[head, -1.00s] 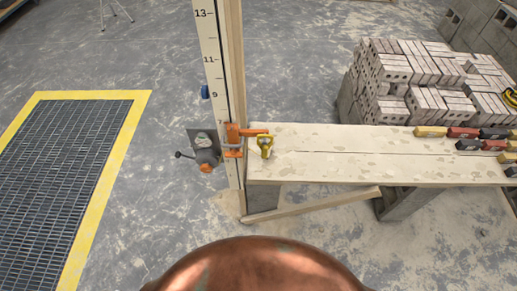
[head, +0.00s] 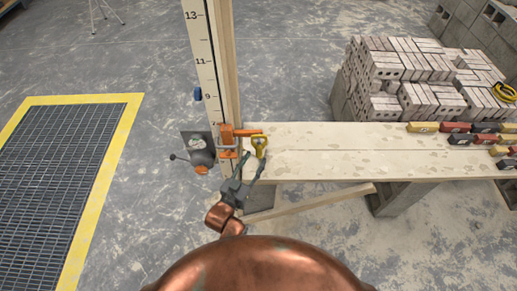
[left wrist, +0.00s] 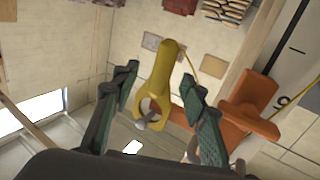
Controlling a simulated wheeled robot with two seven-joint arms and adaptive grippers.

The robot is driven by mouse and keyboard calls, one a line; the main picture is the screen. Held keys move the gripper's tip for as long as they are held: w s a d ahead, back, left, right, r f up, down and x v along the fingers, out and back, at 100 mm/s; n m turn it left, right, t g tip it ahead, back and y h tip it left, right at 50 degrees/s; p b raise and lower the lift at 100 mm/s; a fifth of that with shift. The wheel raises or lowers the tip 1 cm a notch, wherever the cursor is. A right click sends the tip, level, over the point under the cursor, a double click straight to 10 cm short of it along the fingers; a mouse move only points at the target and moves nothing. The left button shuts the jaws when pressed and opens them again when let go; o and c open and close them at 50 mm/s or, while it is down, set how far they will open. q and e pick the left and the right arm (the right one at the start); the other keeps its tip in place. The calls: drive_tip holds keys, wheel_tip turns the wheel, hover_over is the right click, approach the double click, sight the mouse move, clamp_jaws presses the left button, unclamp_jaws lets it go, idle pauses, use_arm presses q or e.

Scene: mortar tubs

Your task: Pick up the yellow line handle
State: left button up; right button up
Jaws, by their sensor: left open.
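The yellow line handle (head: 260,143) is at the left end of the plank, beside the orange clamp (head: 228,140) on the upright measuring post. My left gripper (head: 249,167) is open, just in front of and below the handle in the head view. In the left wrist view the yellow handle (left wrist: 162,78) stands between the two open fingers (left wrist: 160,88), with room on both sides. Its ring end is nearest the palm. The orange clamp (left wrist: 248,110) is close beyond the right finger. My right gripper is not in view.
The measuring post (head: 207,65) rises just left of the handle. The plank (head: 340,160) runs right, with coloured blocks (head: 456,127) at its far end. Stacked bricks (head: 400,75) stand behind. A yellow-edged floor grate (head: 62,170) lies left.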

sight(257, 153)
use_arm(q)
drive_tip(key=x, duration=0.5)
drive_tip(key=shift+w+a, duration=0.1)
drive_tip(key=shift+w, duration=0.15)
drive_tip(key=shift+r, duration=0.1)
clamp_jaws()
